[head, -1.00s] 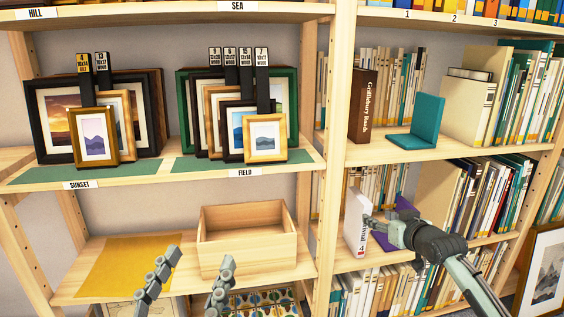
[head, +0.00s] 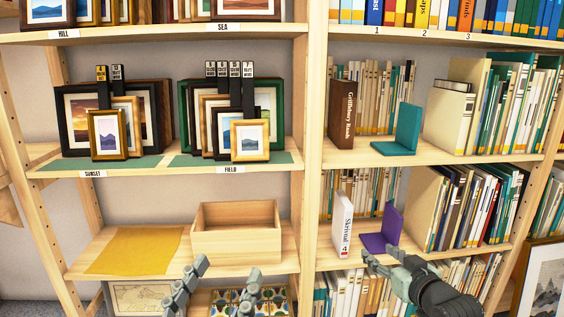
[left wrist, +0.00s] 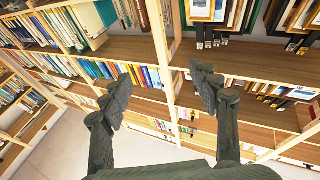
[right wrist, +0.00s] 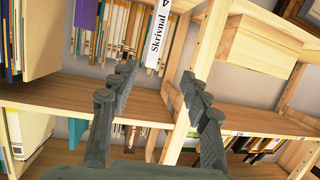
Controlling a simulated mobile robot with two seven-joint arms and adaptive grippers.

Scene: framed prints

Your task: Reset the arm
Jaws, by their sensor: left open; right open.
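My left gripper (head: 212,290) is open at the bottom of the head view, in front of the lower left shelf, with nothing between its fingers. In the left wrist view its fingers (left wrist: 160,95) are spread apart and empty. My right gripper (head: 378,262) is in front of the lower right shelf, below a white book marked Skrivnal (head: 342,225) and a purple bookend (head: 384,230). In the right wrist view its fingers (right wrist: 160,95) are apart and empty, and the white book (right wrist: 158,38) stands beyond them.
A wooden box (head: 236,247) and a yellow mat (head: 135,250) are on the lower left shelf. Framed prints (head: 107,135) stand above. A brown book (head: 341,115) and a teal bookend (head: 408,130) are on the upper right shelf. A framed picture (head: 545,290) stands at lower right.

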